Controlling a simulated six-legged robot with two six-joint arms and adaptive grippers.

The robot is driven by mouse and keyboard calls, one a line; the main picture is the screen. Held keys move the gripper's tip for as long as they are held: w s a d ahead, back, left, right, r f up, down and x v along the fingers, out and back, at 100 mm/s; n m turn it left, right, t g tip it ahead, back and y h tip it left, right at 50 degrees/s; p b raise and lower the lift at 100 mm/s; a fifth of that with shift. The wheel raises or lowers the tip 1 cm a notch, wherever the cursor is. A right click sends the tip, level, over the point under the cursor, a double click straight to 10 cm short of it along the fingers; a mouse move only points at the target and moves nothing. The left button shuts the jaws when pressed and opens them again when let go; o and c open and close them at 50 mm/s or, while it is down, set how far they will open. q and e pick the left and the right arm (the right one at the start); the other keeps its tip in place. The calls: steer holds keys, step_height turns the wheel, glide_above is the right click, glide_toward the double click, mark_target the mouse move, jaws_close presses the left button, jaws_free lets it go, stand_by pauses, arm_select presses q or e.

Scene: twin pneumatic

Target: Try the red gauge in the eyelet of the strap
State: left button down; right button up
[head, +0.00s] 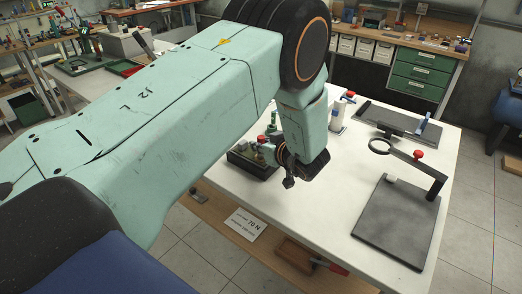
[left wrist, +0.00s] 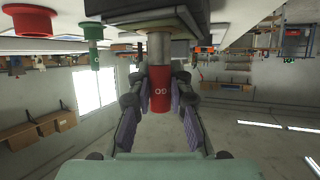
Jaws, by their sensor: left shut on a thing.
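In the left wrist view, which looks upside down, the red gauge (left wrist: 158,89) has a red handle and a grey metal shank. The shank meets a dark block (left wrist: 122,9); I cannot tell how deep it sits. My left gripper (left wrist: 159,98) has its fingers closed on the red handle. In the head view my left gripper (head: 289,183) is by the dark rack (head: 240,161) on the white table, and the gauge is not clearly visible. The strap (head: 404,157) is a dark arm with a ring-shaped eyelet (head: 379,146), to the right of the gripper. My right gripper is out of view.
A green gauge (left wrist: 93,32) and another red piece (left wrist: 30,20) are beside the held one. The strap's post (head: 437,188) stands on a dark plate (head: 393,225) with a small white block (head: 391,179). Open white tabletop (head: 325,200) lies between rack and plate.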

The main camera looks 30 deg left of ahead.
arm_select(q)
steer(key=shift+r+p, duration=2.35)
steer(key=shift+r, duration=0.5)
